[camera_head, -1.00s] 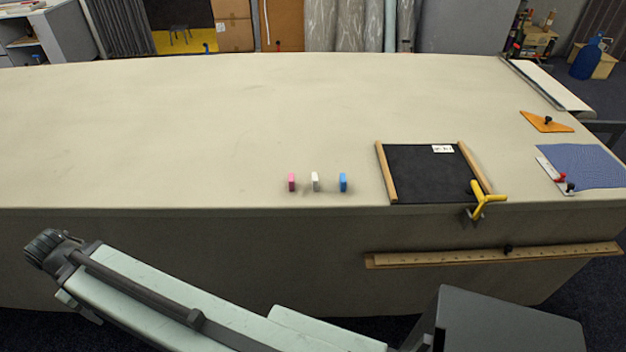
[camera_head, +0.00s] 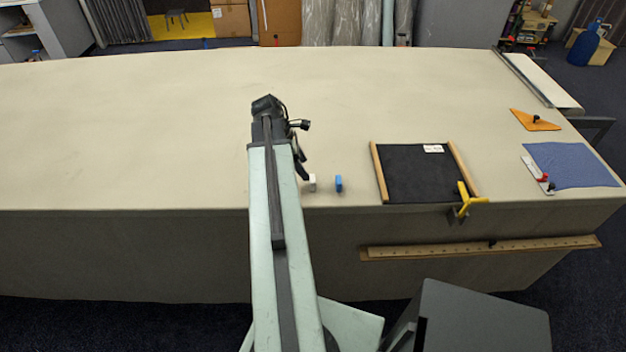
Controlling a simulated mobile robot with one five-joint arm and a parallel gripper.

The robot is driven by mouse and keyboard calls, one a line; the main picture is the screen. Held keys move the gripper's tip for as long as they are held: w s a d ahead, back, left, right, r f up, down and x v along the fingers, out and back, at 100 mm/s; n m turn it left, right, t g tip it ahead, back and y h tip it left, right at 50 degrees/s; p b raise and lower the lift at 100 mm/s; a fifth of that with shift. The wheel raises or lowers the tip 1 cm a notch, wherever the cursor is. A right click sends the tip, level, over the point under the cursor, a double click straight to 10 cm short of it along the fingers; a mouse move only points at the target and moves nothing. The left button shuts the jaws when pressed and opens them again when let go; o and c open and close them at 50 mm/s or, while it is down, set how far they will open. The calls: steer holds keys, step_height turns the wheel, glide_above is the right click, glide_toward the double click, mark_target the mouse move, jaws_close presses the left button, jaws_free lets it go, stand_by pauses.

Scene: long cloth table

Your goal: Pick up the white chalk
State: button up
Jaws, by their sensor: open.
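The white chalk (camera_head: 312,184) stands near the table's front edge, partly hidden by my arm and gripper on its left. My gripper (camera_head: 303,172) is open, its dark jaw parts hanging from the arm's end just left of and above the white chalk in the picture. Whether a finger touches the chalk I cannot tell. The blue chalk (camera_head: 338,184) stands to the right of the white one, clear of the gripper. The pink chalk is hidden behind my arm.
A black board with wooden side bars (camera_head: 376,172) lies right of the chalks, with a yellow-handled clamp (camera_head: 466,200) at its corner. A blue cloth (camera_head: 572,165) and orange triangle (camera_head: 535,120) lie farther right. The table's left and back (camera_head: 130,130) are clear.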

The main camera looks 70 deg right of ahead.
mark_target(312, 178)
steer(key=b+x, duration=0.2)
steer(key=shift+f, duration=0.35)
steer(key=b+x, duration=0.4)
steer(key=x, duration=0.1)
steer(key=shift+s+b, duration=0.25)
steer(key=shift+b, duration=0.15)
steer(key=shift+r, duration=0.1)
jaws_close()
